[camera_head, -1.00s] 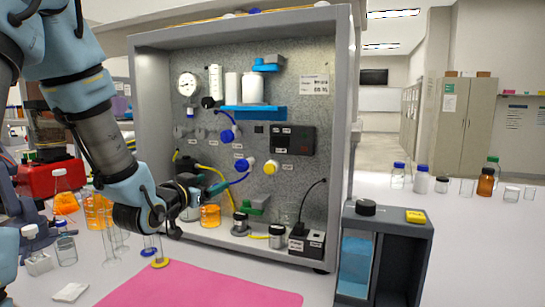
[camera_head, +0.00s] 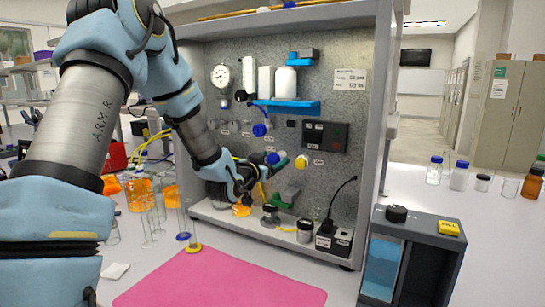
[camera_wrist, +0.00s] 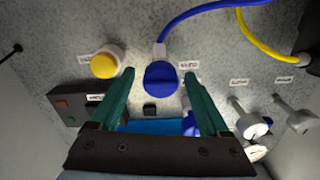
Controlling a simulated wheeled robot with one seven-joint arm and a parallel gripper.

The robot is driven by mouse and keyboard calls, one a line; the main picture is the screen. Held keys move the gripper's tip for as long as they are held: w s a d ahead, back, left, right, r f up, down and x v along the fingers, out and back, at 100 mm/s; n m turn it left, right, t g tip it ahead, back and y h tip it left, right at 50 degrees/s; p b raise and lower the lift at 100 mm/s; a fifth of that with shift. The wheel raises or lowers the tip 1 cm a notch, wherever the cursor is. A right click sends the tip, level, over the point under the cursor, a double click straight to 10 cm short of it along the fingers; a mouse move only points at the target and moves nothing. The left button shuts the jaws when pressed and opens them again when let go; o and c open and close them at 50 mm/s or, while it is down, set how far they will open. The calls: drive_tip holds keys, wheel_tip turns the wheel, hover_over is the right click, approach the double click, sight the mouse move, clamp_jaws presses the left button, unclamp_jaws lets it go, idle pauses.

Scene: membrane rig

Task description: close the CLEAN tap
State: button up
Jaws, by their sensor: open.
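The rig panel carries a blue tap knob (camera_head: 272,158) and a yellow tap knob (camera_head: 301,162) side by side. In the wrist view the blue knob (camera_wrist: 161,79) lies between the green fingers of my gripper (camera_wrist: 160,78), with a blue tube leading from it. The yellow knob (camera_wrist: 104,65) is outside the fingers, to the left. My gripper (camera_head: 277,159) is open and empty in front of the panel; I see no clear contact with the knob. The small labels beside the knobs are too blurred to read, so I cannot tell which tap is marked CLEAN.
Another blue knob (camera_head: 260,130) sits higher on the panel, below a blue shelf (camera_head: 287,104). A dark switch box (camera_head: 325,135) is to the right. Jars stand on the rig's floor below. A pink mat (camera_head: 220,282) and tall glass tubes lie in front.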

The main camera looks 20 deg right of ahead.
clamp_jaws()
idle(0.7)
